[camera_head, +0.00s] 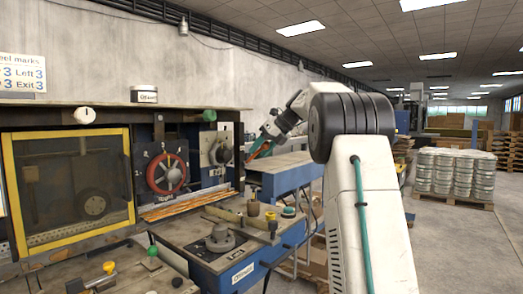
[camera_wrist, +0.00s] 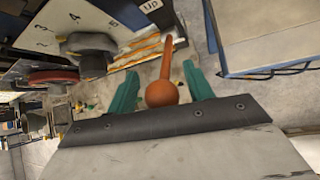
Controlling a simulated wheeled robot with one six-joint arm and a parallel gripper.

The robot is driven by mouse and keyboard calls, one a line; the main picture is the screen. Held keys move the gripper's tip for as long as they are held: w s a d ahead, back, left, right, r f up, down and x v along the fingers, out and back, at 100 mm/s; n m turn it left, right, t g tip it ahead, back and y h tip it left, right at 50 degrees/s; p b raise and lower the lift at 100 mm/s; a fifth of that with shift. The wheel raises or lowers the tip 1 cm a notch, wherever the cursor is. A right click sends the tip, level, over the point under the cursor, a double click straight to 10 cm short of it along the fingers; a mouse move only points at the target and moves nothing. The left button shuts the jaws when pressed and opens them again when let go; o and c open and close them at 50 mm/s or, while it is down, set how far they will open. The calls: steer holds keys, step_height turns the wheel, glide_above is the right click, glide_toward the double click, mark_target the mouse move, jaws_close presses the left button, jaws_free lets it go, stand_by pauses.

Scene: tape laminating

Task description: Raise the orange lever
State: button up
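The orange lever (camera_wrist: 162,93) shows in the wrist view as a round knob with a thin stem running up and away, near a plate marked "Up" (camera_wrist: 150,5). My gripper (camera_wrist: 161,72) has its two teal fingers on either side of the lever. A gap shows between the knob and each finger, so the gripper looks open and not closed on it. How deep the knob sits between the fingers is hard to tell. In the head view my gripper (camera_head: 258,151) is small, beside the machine's right end, and the lever is hard to make out there.
A numbered dial panel with a grey knob (camera_wrist: 88,45) and a red handwheel (camera_wrist: 52,77) lies left in the wrist view. The red wheel (camera_head: 167,173) also shows in the head view. A blue-sided table (camera_head: 285,176) stands right of the machine. Stacked rolls (camera_head: 455,175) stand farther right.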

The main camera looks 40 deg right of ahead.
steer(key=v, duration=0.7)
steer(key=shift+s+r, duration=0.25)
steer(key=shift+r, duration=0.05)
stand_by(0.4)
